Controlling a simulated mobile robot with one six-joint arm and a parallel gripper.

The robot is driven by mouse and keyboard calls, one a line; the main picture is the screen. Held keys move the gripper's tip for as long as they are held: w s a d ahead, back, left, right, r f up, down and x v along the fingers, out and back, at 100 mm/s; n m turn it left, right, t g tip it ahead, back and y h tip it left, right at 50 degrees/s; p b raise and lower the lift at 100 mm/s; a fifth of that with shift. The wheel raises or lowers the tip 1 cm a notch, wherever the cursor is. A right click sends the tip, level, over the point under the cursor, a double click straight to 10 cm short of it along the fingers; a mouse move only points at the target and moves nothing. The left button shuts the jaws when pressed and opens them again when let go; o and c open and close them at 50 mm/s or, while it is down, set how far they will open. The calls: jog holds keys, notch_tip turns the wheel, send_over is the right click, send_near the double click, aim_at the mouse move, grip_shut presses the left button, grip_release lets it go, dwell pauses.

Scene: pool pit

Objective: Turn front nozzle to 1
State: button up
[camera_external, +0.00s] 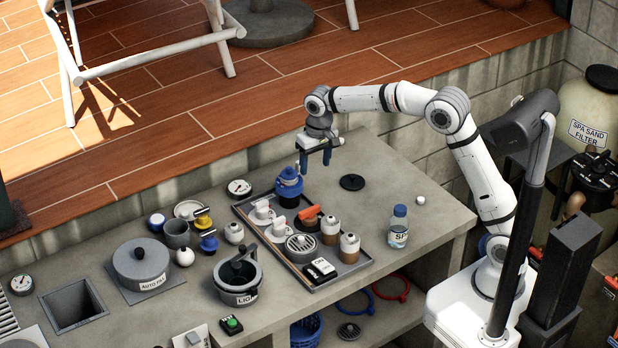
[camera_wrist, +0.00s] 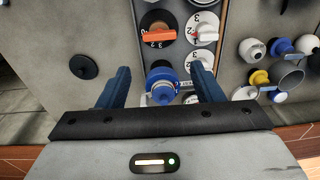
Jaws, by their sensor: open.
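Two white knobs on numbered dials stand on the grey tray (camera_external: 241,211), one nearer the back (camera_external: 263,211) and one beside it (camera_external: 279,229). They also show in the wrist view (camera_wrist: 204,31) (camera_wrist: 200,60). An orange knob (camera_external: 308,216) on a black-and-white dial stands beside them. I cannot read which knob is the front nozzle, nor each pointer's exact setting. A blue capped fitting (camera_external: 289,182) stands at the tray's back corner. My gripper (camera_external: 315,162) is open and empty, pointing down above the counter near this fitting, which appears between its fingers in the wrist view (camera_wrist: 162,82).

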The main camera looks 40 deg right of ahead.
send_over(279, 218)
jog(key=shift+g, duration=0.4)
notch_tip(279, 218, down, 9)
jog(key=shift+r, duration=0.1)
jog(key=shift+a+f+p, duration=0.1)
jog(key=shift+f+p, duration=0.8)
jog(key=shift+f, duration=3.05)
jog(key=shift+c, duration=0.6)
jog(key=c, duration=0.9)
